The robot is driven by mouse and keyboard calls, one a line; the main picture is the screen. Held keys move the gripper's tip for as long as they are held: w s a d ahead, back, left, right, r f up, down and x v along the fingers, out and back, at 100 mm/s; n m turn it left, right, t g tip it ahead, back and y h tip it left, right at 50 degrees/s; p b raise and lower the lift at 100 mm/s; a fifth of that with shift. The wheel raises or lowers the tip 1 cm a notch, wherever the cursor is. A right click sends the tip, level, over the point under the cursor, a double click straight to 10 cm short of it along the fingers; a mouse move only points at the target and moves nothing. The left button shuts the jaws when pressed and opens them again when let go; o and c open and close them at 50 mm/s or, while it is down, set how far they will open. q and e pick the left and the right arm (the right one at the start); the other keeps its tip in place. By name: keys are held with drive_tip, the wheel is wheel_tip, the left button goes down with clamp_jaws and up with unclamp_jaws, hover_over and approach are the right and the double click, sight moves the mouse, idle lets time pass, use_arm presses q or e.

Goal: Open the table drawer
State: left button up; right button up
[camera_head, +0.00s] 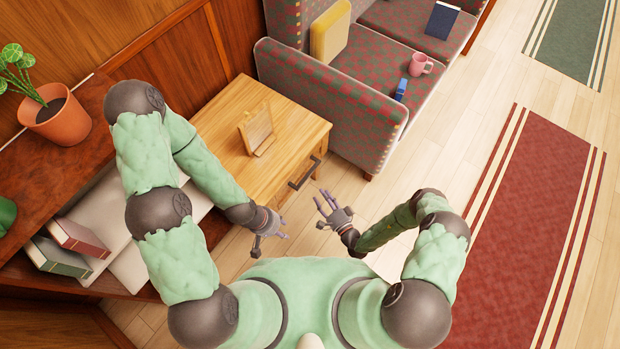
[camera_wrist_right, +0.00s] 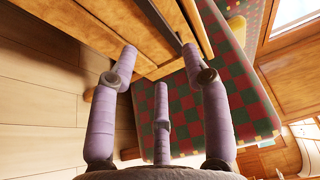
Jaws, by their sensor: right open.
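The wooden table (camera_head: 287,125) stands left of the seat. Its drawer front (camera_head: 293,190) faces the lower right and carries a dark bar handle (camera_head: 304,173). The drawer looks closed, flush with the table. My right gripper (camera_head: 327,204) is open and empty, just below and right of the handle, apart from it. In the right wrist view its spread fingers (camera_wrist_right: 160,68) point toward the drawer front (camera_wrist_right: 112,22), with the dark handle (camera_wrist_right: 158,18) at the top. My left gripper (camera_head: 278,230) is open and empty, lower left of the right one, near the drawer's front.
A small wooden stand (camera_head: 257,131) is on the tabletop. A checkered seat (camera_head: 330,98) is close to the table's right side and holds a yellow cushion (camera_head: 330,31), a pink mug (camera_head: 419,65) and a blue item (camera_head: 401,89).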

drive_tip(key=b+x, duration=0.3)
drive_tip(key=x, duration=0.6)
drive_tip(key=shift+w+a, duration=0.3)
clamp_jaws()
